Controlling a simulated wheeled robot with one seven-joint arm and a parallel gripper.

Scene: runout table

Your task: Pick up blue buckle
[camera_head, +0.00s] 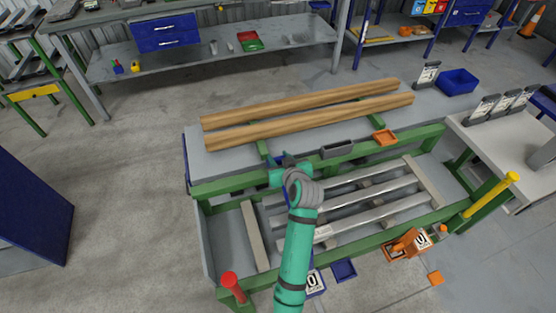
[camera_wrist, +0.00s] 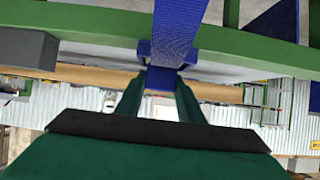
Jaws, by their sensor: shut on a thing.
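The blue buckle (camera_wrist: 160,78) is between the two fingertips of my gripper (camera_wrist: 161,84) in the wrist view, and the fingers are closed on its sides. A wide blue strap (camera_wrist: 178,25) runs from the buckle up past the green rail (camera_wrist: 90,20). In the head view my gripper (camera_head: 283,166) is at the near edge of the runout table, by its green rail. The buckle is small and mostly hidden by my arm there.
Two wooden beams (camera_head: 310,112) lie on the grey table top behind my gripper. An orange tray (camera_head: 385,137) and a dark grey tray (camera_head: 337,149) sit along the rail to the right. Metal bars (camera_head: 350,205) lie in the green frame below.

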